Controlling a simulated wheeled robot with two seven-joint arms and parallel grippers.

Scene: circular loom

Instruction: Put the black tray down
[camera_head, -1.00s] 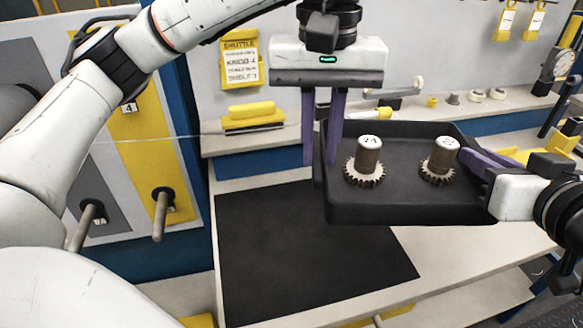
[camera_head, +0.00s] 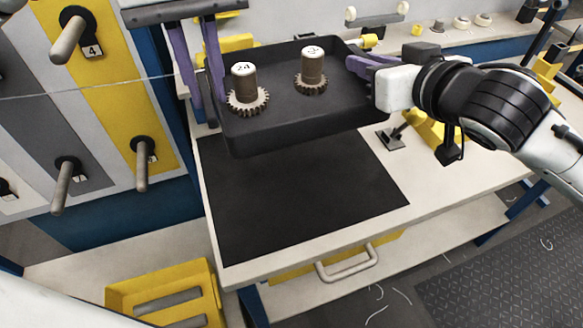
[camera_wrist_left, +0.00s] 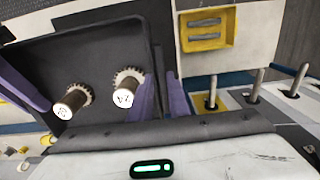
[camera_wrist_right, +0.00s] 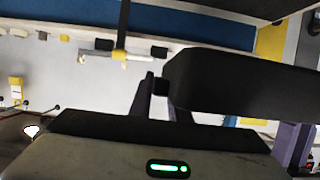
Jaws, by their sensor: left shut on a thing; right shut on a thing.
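The black tray (camera_head: 300,125) is held above the table by both grippers, and the dark mat (camera_head: 290,195) lies below and in front of it. Two geared spools stand upright in the tray: a left one (camera_head: 245,90) and a right one (camera_head: 312,72). My left gripper (camera_head: 200,85) is shut on the tray's left wall; its purple fingers also show in the left wrist view (camera_wrist_left: 165,98). My right gripper (camera_head: 362,68) is shut on the tray's right wall, and the tray edge also shows in the right wrist view (camera_wrist_right: 225,85).
The mat is bare on the white worktable (camera_head: 425,190). A pegged board (camera_head: 100,100) stands at the left. A dark stand with yellow (camera_head: 425,128) is right of the tray. A yellow bin (camera_head: 165,292) is low at the left. A drawer handle (camera_head: 347,265) juts from the front.

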